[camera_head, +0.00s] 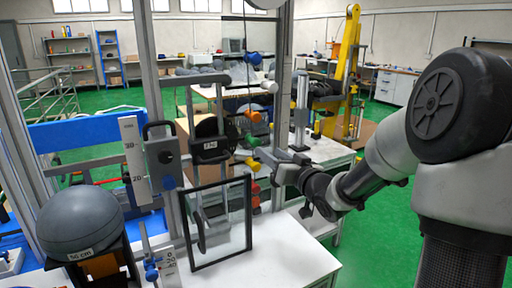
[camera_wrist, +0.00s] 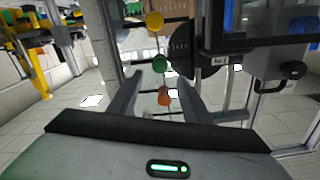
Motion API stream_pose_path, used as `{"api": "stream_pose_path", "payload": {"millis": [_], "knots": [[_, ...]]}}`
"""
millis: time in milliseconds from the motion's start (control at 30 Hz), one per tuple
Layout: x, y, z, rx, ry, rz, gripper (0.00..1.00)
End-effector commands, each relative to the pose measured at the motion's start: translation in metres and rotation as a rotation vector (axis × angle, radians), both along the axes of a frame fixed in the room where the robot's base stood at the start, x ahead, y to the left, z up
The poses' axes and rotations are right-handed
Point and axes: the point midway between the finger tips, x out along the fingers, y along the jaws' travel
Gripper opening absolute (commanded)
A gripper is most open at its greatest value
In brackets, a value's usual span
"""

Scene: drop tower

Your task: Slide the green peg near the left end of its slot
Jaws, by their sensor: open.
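The green peg (camera_head: 252,140) is one of several coloured pegs in an upright row beside the tower post in the head view. In the wrist view the green peg (camera_wrist: 159,64) lies just beyond and between my fingertips. My gripper (camera_head: 268,160) is close to the row, coming from the right. Its two fingers (camera_wrist: 160,80) are spread with nothing held between them. An orange peg (camera_wrist: 163,96) and a yellow peg (camera_wrist: 154,21) are the green peg's neighbours. The slot and the green peg's place along it are too small to make out.
Blue (camera_head: 253,58), white (camera_head: 269,87) and red (camera_head: 253,190) pegs are in the same row. A black round weight (camera_head: 210,127) hangs to the left. A framed clear panel (camera_head: 220,225) stands below on the white table (camera_head: 285,250). A grey ball (camera_head: 80,225) is at left.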

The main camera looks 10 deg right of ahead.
Motion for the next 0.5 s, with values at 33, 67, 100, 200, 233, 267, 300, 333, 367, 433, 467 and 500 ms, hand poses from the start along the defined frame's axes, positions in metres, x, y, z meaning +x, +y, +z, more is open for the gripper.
{"api": "stream_pose_path", "payload": {"millis": [33, 67, 100, 200, 233, 267, 300, 333, 367, 433, 467, 500], "knots": [[0.012, 0.005, -0.002, 0.001, -0.001, 0.003, 0.44], [0.018, 0.006, -0.002, 0.001, -0.001, 0.002, 0.44], [0.027, 0.009, -0.002, 0.002, -0.002, 0.001, 0.44], [0.046, 0.016, -0.002, 0.002, -0.001, 0.003, 0.44], [0.052, 0.018, -0.002, 0.002, -0.001, 0.002, 0.44], [0.057, 0.019, -0.002, 0.001, -0.001, 0.001, 0.44], [0.064, 0.021, -0.002, 0.002, -0.002, 0.0, 0.44], [0.068, 0.023, -0.002, 0.001, 0.0, 0.001, 0.44], [0.072, 0.024, -0.001, 0.0, -0.001, 0.001, 0.44], [0.08, 0.026, -0.001, 0.0, -0.001, 0.0, 0.44], [0.083, 0.027, -0.001, 0.0, 0.0, 0.0, 0.44], [0.086, 0.028, -0.001, 0.0, 0.0, 0.0, 0.44]]}}
